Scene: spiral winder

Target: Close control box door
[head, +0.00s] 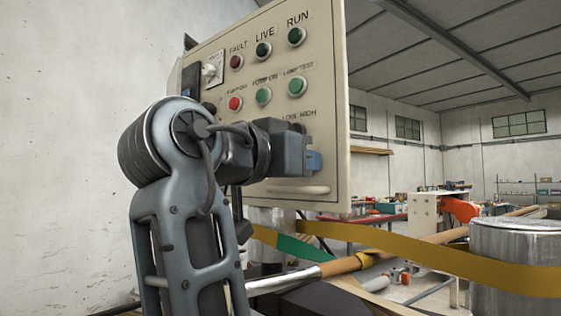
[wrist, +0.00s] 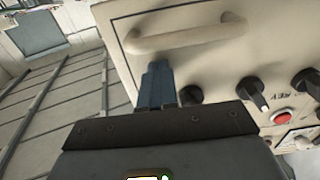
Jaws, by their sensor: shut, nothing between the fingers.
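The control box door (head: 325,130) is a beige panel with labelled buttons and knobs, filling the upper middle of the head view. Its pale bar handle (head: 297,190) runs along the lower edge, and the handle also shows in the wrist view (wrist: 187,35). My gripper (head: 314,161) is in front of the door's lower right part, just above the handle in the head view. In the wrist view its blue fingers (wrist: 158,72) are together and empty, beside the handle and not around it. I cannot tell whether they touch the door. The door's gap to the box is hidden.
A white wall (head: 60,150) stands at the left. A yellow belt (head: 430,258) and a brown roller (head: 345,265) cross below and right of the door. A metal drum (head: 515,250) is at the far right. Room behind shows shelves and benches.

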